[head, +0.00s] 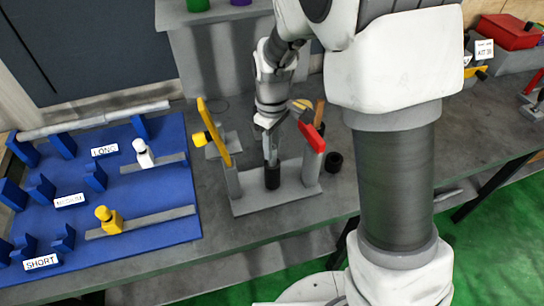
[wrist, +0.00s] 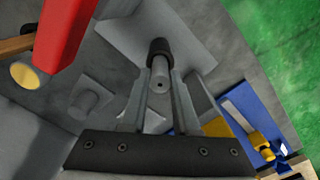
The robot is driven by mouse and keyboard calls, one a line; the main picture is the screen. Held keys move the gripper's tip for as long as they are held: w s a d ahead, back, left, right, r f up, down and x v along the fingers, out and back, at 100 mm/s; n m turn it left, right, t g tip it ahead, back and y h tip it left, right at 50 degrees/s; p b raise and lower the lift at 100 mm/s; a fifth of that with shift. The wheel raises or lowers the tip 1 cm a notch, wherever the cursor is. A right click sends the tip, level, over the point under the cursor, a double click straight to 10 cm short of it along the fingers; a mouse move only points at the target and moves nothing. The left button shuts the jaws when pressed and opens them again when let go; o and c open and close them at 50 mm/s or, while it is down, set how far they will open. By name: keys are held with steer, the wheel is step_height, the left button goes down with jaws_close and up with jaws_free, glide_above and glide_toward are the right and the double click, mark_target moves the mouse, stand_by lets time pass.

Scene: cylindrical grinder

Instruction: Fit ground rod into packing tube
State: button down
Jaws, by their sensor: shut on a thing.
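My gripper (head: 270,122) points down over a grey fixture on the bench and is shut on a grey rod (head: 271,150). The rod stands about upright, and its lower end meets a short black tube (head: 272,178) on the fixture's base plate (head: 290,201). In the wrist view the fingers (wrist: 159,88) flank the rod (wrist: 159,76), whose near end has a small centre hole. Its far end goes into the mouth of the black tube (wrist: 158,47). How deep it sits is hidden.
The fixture's posts carry a yellow arm (head: 213,135) left and a red block (head: 311,134) right, both close to my gripper. A black ring (head: 334,162) lies to the right. A blue rack (head: 150,205) with LONG, MEDIUM and SHORT labels is at left; a long grey bar (head: 95,120) lies along its back.

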mark_target(272, 163)
steer(key=shift+f+b, duration=0.45)
steer(key=shift+f, duration=0.7)
steer(key=shift+f, duration=0.2)
steer(key=c, duration=0.7)
jaws_free()
steer(key=shift+o, duration=0.2)
steer(key=shift+r, duration=0.15)
